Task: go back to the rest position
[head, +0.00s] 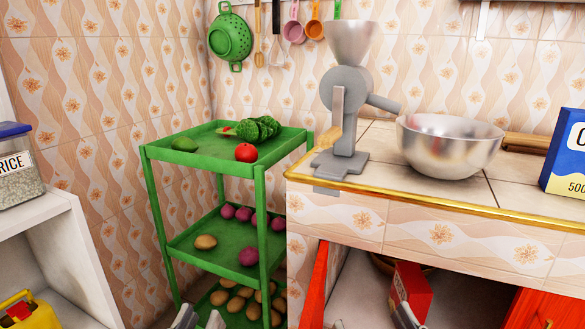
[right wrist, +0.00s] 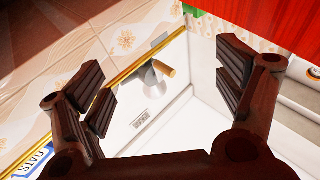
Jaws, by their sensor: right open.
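My left gripper (head: 199,319) shows only its fingertips at the bottom edge of the head view, in front of the green shelf's lower part. The tips stand apart with nothing seen between them. My right gripper (right wrist: 165,95) shows in the right wrist view with its two dark ridged fingers spread wide and nothing held between them. In the head view, pale finger parts show at the bottom edge before the open cabinet under the counter. Most of both arms is out of view.
A green shelf (head: 259,205) holds vegetables. On the counter (head: 400,212) stand a grinder (head: 348,90), a metal bowl (head: 450,145) and a blue box (head: 567,155). A red box (head: 411,290) is in the cabinet. A red door (head: 317,285) stands open. A green colander (head: 230,38) hangs behind.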

